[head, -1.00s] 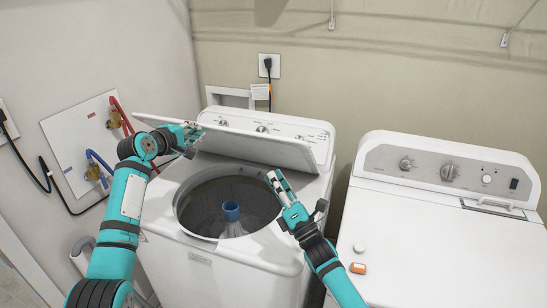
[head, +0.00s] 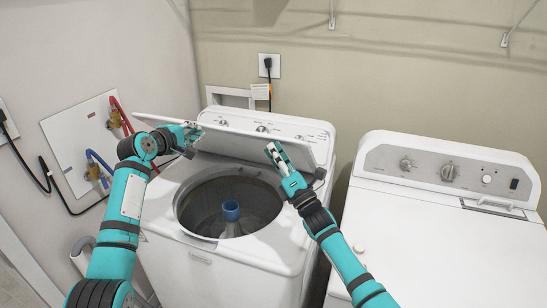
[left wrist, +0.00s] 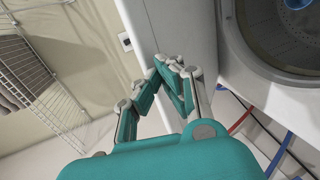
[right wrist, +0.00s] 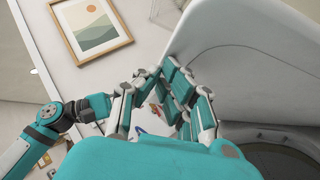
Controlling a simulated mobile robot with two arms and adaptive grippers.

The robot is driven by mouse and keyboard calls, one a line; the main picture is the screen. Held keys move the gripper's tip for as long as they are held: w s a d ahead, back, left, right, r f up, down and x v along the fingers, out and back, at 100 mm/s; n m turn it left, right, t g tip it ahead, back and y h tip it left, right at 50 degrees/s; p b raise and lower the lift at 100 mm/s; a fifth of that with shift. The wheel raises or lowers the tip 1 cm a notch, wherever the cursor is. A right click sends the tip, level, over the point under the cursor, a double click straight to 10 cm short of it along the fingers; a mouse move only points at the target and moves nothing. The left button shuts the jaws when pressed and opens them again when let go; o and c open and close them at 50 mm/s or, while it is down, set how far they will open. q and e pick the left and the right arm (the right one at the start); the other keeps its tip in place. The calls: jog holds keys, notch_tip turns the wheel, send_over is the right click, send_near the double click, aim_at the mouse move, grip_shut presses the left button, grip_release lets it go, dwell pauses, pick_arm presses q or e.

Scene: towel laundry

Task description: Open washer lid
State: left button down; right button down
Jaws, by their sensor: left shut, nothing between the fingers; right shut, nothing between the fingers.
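The white washer (head: 220,262) stands in the middle of the head view. Its lid (head: 240,145) is raised and tilted, with the round tub opening (head: 190,210) and blue agitator cap (head: 231,211) exposed below. My left gripper (head: 194,132) is shut and empty at the lid's left part; in the left wrist view its fingers (left wrist: 172,62) are beside a white panel. My right gripper (head: 272,147) is shut and empty, close to the lid's right part. In the right wrist view its fingers (right wrist: 163,70) are beside the lid (right wrist: 255,60); contact is unclear.
The washer's control panel (head: 300,133) is behind the lid. A white dryer (head: 450,250) stands to the right, with a narrow gap between. Red (head: 122,115) and blue (head: 97,158) hoses are at the left wall. A framed picture (right wrist: 92,25) hangs in the right wrist view.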

dwell(0.3)
pick_arm(q)
jog(key=c, duration=1.6)
grip_release()
